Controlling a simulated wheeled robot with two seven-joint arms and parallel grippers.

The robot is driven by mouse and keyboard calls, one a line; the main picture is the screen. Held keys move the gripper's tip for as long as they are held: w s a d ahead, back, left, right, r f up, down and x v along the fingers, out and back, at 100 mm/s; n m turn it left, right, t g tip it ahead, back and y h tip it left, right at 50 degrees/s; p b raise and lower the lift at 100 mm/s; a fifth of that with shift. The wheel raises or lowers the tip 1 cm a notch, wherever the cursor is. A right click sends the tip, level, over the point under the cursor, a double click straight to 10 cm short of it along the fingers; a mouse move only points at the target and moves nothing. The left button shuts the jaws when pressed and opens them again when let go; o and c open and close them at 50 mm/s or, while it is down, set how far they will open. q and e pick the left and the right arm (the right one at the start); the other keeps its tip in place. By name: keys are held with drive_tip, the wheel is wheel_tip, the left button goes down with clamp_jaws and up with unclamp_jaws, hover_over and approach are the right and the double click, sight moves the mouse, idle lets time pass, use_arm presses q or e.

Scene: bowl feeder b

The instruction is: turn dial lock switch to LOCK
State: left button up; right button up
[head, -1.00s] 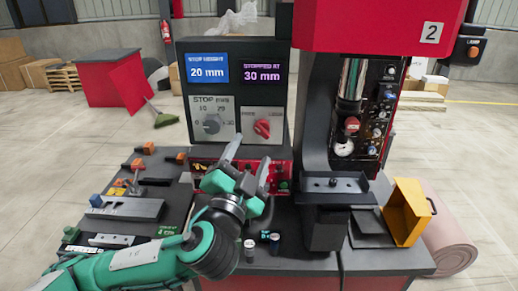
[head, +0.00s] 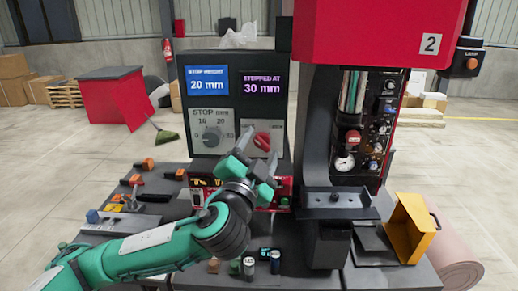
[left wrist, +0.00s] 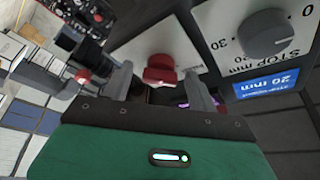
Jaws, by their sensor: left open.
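The red lock switch (head: 262,139) sits on a white plate on the dark control panel, right of the grey STOP mm dial (head: 211,137). In the left wrist view the red switch (left wrist: 160,70) shows between my fingers, and the grey dial (left wrist: 263,33) is at the upper right. My left gripper (head: 258,150) is open in front of the panel, its fingertips near the switch plate and one on each side of the switch as pictured. Contact cannot be told. The switch's lettering is too small or hidden to read. My right gripper is not in view.
Above the dial are a blue screen (head: 207,86) reading 20 mm and a purple-lettered screen (head: 262,83) reading 30 mm. The red press (head: 375,35) stands right of the panel. A yellow bin (head: 412,227) is at right. Tools lie on the bench at left.

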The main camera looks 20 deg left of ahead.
use_arm(q)
drive_tip(key=c, duration=1)
drive_tip(key=shift+r+m+g+h+p, duration=0.2)
drive_tip(key=shift+m+g+h+p, duration=0.15)
drive_tip(key=shift+m+p, duration=0.65)
drive_tip(key=m+g+p, duration=0.1)
drive_tip(key=m+p, duration=0.2)
drive_tip(key=p, duration=0.1)
drive_tip(key=m+g+p, duration=0.1)
drive_tip(key=m+p, duration=0.2)
drive_tip(key=p, duration=0.1)
drive_tip(key=m+g+h+p, duration=0.1)
drive_tip(key=m+p, duration=0.3)
drive_tip(key=p, duration=0.1)
drive_tip(key=shift+a+r+g, duration=0.1)
drive_tip(key=shift+r+g, duration=0.15)
drive_tip(key=shift+r, duration=0.15)
drive_tip(key=shift+m+p, duration=0.3)
drive_tip(key=shift+m, duration=0.1)
drive_tip(key=shift+f+m+g, duration=0.1)
drive_tip(key=shift+m+g, duration=0.3)
drive_tip(key=shift+m, duration=0.3)
drive_tip(key=shift+f+m+g+y+p, duration=0.15)
drive_tip(key=shift+m+g+y, duration=0.25)
drive_tip(key=shift+m, duration=0.3)
drive_tip(key=shift+r+m+g+y+p, duration=0.15)
drive_tip(key=shift+m+g+y, duration=0.2)
drive_tip(key=shift+m, duration=0.35)
drive_tip(key=shift+f, duration=0.1)
drive_tip(key=o, duration=1)
